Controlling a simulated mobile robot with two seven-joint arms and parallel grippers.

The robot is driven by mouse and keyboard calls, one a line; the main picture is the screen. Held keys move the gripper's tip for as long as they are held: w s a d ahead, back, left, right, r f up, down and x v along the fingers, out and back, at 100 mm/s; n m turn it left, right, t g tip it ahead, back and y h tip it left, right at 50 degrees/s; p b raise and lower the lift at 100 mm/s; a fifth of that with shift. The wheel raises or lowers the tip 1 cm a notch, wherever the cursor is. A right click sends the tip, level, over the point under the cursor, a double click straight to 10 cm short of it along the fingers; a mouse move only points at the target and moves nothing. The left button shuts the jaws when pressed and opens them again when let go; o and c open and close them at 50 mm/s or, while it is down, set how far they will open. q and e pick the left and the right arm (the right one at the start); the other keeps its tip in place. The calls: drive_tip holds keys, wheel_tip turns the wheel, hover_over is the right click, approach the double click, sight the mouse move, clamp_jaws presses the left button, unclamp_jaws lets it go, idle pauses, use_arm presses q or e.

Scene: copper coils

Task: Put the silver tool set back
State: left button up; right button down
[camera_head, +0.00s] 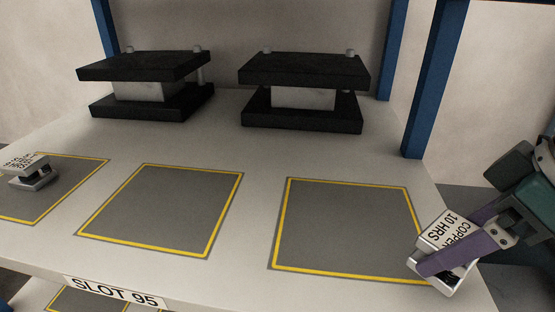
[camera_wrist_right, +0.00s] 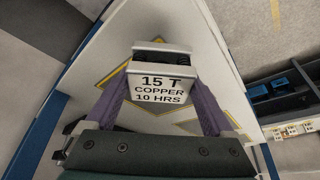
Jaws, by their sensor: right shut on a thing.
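My right gripper (camera_head: 468,255) has purple fingers and is shut on a small silver tool set (camera_head: 449,232). Its white label reads "15 T COPPER 10 HRS" in the right wrist view (camera_wrist_right: 161,84). The held set is tilted, at the front right corner of the right yellow-outlined grey square (camera_head: 350,225); I cannot tell whether it touches the shelf. Another small silver tool set (camera_head: 33,172) with a partly readable label stands on the left square (camera_head: 75,180). My left gripper is not in view.
Two large black tool sets (camera_head: 146,72) (camera_head: 304,82) with pale blocks between their plates stand at the back of the white shelf. The middle square (camera_head: 165,205) is empty. Blue posts (camera_head: 436,80) rise at the right. A "SLOT 95" label (camera_head: 115,291) marks the front edge.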

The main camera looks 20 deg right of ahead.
drive_tip(key=w+a, duration=0.1)
drive_tip(key=w, duration=0.3)
drive_tip(key=w+a+p, duration=0.1)
drive_tip(key=w, duration=0.4)
drive_tip(key=w+a+p, duration=0.1)
drive_tip(key=w, duration=0.3)
drive_tip(key=shift+w+a+r, duration=0.15)
drive_tip(key=shift+a, duration=0.1)
wheel_tip(320, 180, down, 3)
drive_tip(key=shift+r+p, duration=0.15)
drive_tip(key=shift+p, duration=0.35)
drive_tip(key=shift+f, duration=0.5)
drive_tip(key=shift+f, duration=0.1)
unclamp_jaws()
